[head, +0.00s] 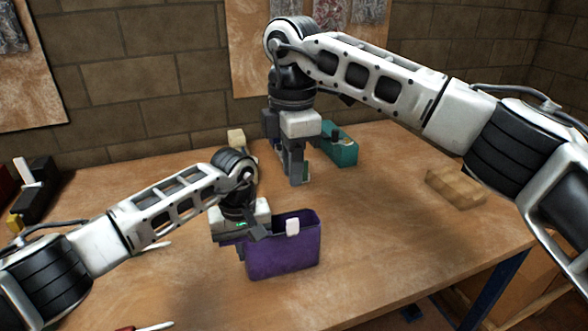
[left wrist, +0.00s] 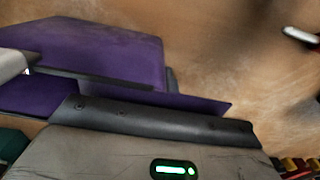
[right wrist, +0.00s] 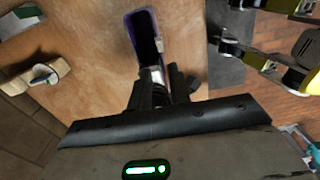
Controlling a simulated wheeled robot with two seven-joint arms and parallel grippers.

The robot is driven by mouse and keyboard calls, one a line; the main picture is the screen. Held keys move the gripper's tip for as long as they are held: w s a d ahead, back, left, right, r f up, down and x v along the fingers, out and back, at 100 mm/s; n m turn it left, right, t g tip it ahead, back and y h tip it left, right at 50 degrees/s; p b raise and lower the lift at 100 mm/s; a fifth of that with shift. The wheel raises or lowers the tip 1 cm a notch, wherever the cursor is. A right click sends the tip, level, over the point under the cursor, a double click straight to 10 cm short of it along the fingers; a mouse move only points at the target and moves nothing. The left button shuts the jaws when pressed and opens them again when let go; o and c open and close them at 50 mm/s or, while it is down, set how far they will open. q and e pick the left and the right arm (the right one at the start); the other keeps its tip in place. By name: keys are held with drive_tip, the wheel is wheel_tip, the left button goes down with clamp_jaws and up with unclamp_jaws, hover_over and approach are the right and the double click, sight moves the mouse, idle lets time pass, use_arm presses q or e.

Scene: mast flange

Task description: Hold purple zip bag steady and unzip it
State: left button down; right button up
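The purple zip bag (head: 285,254) stands upright on the table, its dark mouth facing up. A white tab (head: 292,227), seemingly the zip pull, sits at its near rim; a pale piece (left wrist: 10,65) shows at the left wrist view's edge. My left gripper (head: 256,231) is at the bag's left end and appears closed on its wall; its fingertips are partly hidden. My right gripper (head: 297,178) points down behind the bag, apart from it and the tab. Its fingers look close together, but their gap is unclear. The right wrist view shows the open bag (right wrist: 147,38) beyond the fingers.
A teal box (head: 340,150) stands behind my right gripper. A tan block (head: 455,187) lies to the right, and a small pale block (head: 236,139) at the back. A red-handled tool (head: 145,327) lies at the front edge. The table right of the bag is clear.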

drive_tip(key=shift+s+f, duration=0.15)
drive_tip(key=shift+f, duration=0.25)
clamp_jaws()
drive_tip(key=m+g+y, duration=0.1)
drive_tip(key=g+y, duration=0.2)
drive_tip(key=y, duration=0.2)
hover_over(293, 226)
drive_tip(key=s, duration=0.3)
wheel_tip(293, 226, down, 6)
drive_tip(key=r, duration=0.1)
drive_tip(key=s+d+f+m+g+y, duration=0.1)
drive_tip(key=s+d+f+m+y, duration=0.15)
drive_tip(key=m+y, duration=0.45)
drive_tip(key=w+d+f+m+t+y, duration=0.1)
drive_tip(key=d+f+m+t+y, duration=0.3)
drive_tip(key=d+m+t, duration=1.25)
drive_tip(key=w+a+f+m+g, duration=0.1)
drive_tip(key=w+a+m+g, duration=0.1)
drive_tip(key=a, duration=1.2)
drive_tip(key=shift+w+a+g+h, duration=0.3)
drive_tip(key=shift+w+g, duration=0.35)
drive_tip(key=shift+w, duration=0.55)
drive_tip(key=shift+m, duration=0.25)
